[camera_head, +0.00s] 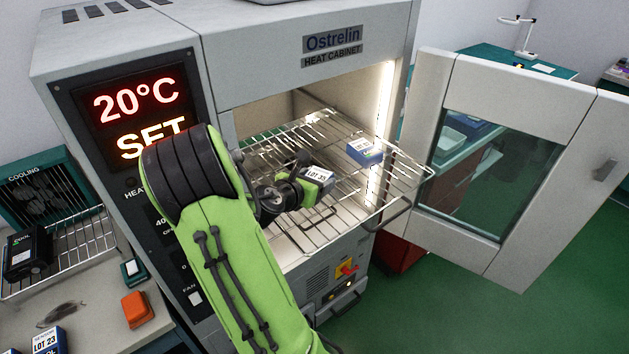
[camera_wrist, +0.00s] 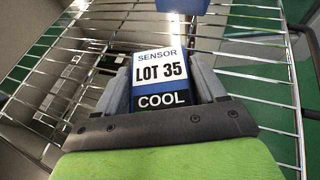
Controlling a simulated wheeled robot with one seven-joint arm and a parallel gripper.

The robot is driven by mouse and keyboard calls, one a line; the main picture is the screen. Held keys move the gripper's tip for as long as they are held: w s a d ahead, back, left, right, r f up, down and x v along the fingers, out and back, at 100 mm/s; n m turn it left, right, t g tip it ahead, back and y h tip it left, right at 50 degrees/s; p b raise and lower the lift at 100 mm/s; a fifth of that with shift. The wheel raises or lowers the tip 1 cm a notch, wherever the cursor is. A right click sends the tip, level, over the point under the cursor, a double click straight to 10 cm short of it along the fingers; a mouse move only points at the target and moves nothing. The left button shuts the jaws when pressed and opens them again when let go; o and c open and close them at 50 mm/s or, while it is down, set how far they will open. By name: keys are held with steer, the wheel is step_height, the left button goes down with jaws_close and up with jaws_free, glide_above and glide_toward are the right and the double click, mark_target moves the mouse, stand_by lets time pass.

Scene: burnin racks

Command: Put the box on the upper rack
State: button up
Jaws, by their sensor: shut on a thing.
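The box, labelled SENSOR LOT 35 COOL, is blue, white and black; it shows at my gripper in the head view (camera_head: 319,176) and large in the wrist view (camera_wrist: 161,72). My gripper (camera_wrist: 160,85) is shut on it, one finger along each side. The box is over the wire rack (camera_head: 290,141) that sticks out of the open heat cabinet (camera_head: 268,40). I cannot tell whether the box touches the wires. A second blue box (camera_head: 365,151) sits on the same rack to the right; its edge shows at the top of the wrist view (camera_wrist: 180,5).
The cabinet door (camera_head: 510,165) stands wide open on the right. The display reads 20°C SET. On the left, a cooling rack (camera_head: 85,240) holds a dark box (camera_head: 27,252). An orange block (camera_head: 137,309) and a LOT 23 box (camera_head: 47,341) are on the bench.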

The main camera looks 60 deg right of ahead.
steer(key=o, duration=1.1)
steer(key=shift+o, duration=0.2)
steer(key=p+v, duration=0.2)
steer(key=v, duration=1)
steer(key=shift+a, duration=0.1)
steer(key=w+a+m+t+y, duration=0.2)
steer(key=a+m+t+y, duration=0.3)
steer(key=a+m+y, duration=0.85)
steer(key=s+a+r+m, duration=0.1)
steer(key=s+a+r, duration=0.1)
steer(key=a, duration=0.6)
steer(key=s+a+r+m+t, duration=0.1)
steer(key=s+a+r+m, duration=0.1)
steer(key=a, duration=0.6)
steer(key=shift+s+a+r+t, duration=0.3)
steer(key=shift+s+r, duration=0.35)
steer(key=shift+s, duration=0.25)
steer(key=shift+m, duration=0.25)
